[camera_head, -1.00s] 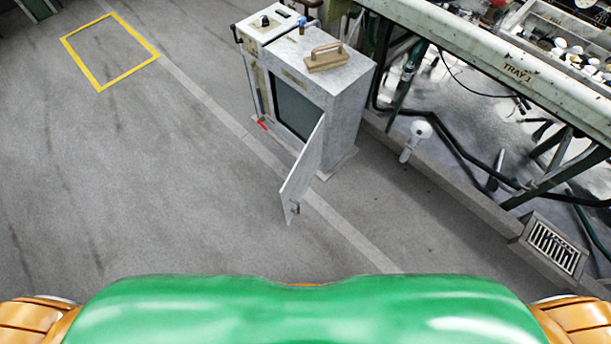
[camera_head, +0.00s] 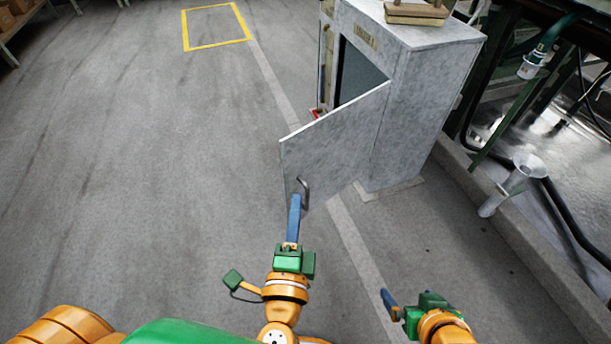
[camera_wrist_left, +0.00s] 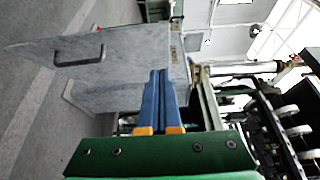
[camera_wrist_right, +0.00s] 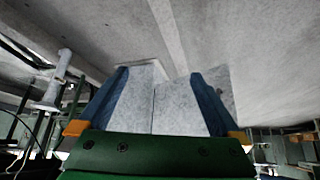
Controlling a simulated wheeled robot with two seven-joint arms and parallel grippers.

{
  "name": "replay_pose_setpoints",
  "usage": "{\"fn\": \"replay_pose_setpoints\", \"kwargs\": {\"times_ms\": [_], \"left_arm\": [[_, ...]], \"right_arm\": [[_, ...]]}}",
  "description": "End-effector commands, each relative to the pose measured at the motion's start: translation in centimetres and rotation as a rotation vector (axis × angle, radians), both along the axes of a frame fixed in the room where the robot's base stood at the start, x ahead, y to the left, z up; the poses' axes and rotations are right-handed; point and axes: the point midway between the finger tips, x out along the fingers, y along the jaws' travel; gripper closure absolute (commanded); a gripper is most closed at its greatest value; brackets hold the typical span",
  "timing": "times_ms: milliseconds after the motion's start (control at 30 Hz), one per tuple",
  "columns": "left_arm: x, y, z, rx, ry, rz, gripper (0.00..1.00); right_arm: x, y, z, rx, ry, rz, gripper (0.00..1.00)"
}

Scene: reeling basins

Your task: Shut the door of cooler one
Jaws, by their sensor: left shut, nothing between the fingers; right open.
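The grey marbled cooler (camera_head: 430,90) stands at the upper right of the head view, with a name plate (camera_head: 366,37) above its dark opening. Its door (camera_head: 335,145) stands open, swung out towards me. The door's metal handle (camera_head: 305,188) is near its free edge and also shows in the left wrist view (camera_wrist_left: 80,58). My left gripper (camera_head: 295,200) is shut and empty, its tips close to the handle in the head view; contact cannot be told. My right gripper (camera_head: 418,297) is open and empty, apart from the door, low at the right. The cooler shows between its fingers (camera_wrist_right: 160,90).
A wooden-handled object (camera_head: 415,14) sits on the cooler's top. A pale funnel-shaped fixture (camera_head: 515,180) stands by the kerb at the right, near dark pipes. A yellow floor outline (camera_head: 216,45) lies at the upper left. The floor left of the door is clear.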

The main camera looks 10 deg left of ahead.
Motion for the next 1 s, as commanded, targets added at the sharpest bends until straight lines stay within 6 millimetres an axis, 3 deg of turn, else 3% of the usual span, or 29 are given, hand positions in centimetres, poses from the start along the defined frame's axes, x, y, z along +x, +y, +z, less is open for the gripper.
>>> {"fn": "replay_pose_setpoints", "kwargs": {"times_ms": [267,367,500,600,800,1000], "left_arm": [[4.5,0.7,0.5,-0.002,0.000,0.000,1.00],[6.8,1.0,0.6,-0.003,-0.001,-0.001,1.00],[9.5,1.7,0.5,-0.002,0.002,-0.002,1.00],[10.4,3.2,0.4,0.000,0.002,-0.001,1.00],[11.4,4.5,0.2,-0.002,0.004,-0.003,1.00],[11.4,4.7,0.1,-0.004,0.003,-0.003,1.00]], "right_arm": [[-5.2,-1.3,-1.6,-0.044,0.266,-0.017,0.00],[-6.1,-1.5,-2.3,-0.052,0.321,-0.020,0.00],[-5.8,-1.5,-3.2,-0.053,0.326,-0.020,0.00],[-5.6,-1.5,-4.1,-0.055,0.330,-0.021,0.00],[-5.4,-1.4,-5.1,-0.055,0.334,-0.021,0.00],[-5.4,-1.4,-5.3,-0.055,0.333,-0.021,0.00]]}}
